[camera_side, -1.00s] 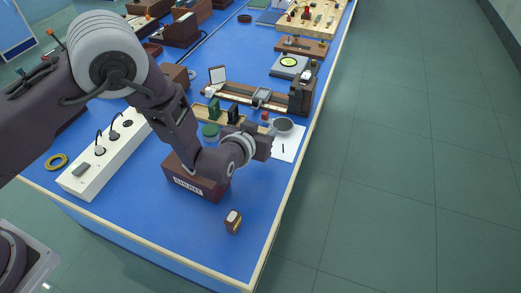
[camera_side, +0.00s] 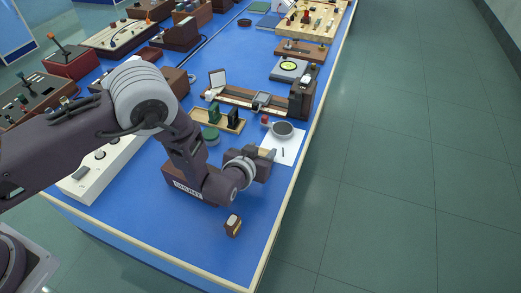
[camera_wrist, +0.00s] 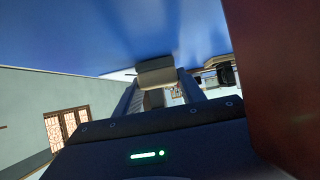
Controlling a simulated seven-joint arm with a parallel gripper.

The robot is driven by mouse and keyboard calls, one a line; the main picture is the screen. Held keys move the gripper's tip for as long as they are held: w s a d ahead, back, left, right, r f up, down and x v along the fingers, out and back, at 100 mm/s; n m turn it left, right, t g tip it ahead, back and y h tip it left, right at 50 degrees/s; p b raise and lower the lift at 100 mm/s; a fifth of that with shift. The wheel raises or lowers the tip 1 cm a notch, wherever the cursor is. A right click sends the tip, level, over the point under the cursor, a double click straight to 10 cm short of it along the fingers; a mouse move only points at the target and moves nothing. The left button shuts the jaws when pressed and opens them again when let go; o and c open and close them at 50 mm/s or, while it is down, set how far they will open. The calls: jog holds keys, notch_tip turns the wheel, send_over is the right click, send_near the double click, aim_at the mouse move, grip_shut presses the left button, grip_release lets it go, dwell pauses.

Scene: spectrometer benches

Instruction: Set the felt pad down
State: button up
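My gripper (camera_side: 265,155) is low over the blue bench, at the left edge of a white sheet (camera_side: 290,148). In the wrist view, the two fingers of my gripper (camera_wrist: 158,92) stand apart. A greyish block-like shape (camera_wrist: 155,72) shows between or just beyond their tips; I cannot tell whether they grip it. I cannot identify the felt pad with certainty. A small brown block with a pale top (camera_side: 233,224) lies apart on the bench near its front. A grey round dish (camera_side: 283,129) stands on the sheet, just beyond my gripper.
A dark red-brown labelled box (camera_side: 188,187) stands beneath and left of my wrist. A long rail instrument (camera_side: 240,98) crosses further back. The bench's right edge (camera_side: 289,195) is close.

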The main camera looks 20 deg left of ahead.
jog(key=o, duration=0.3)
jog(key=shift+s+f, duration=0.15)
jog(key=shift+f, duration=0.1)
jog(key=v, duration=0.8)
jog(key=r+v, duration=0.1)
jog(key=v, duration=0.3)
jog(key=shift+r, duration=0.25)
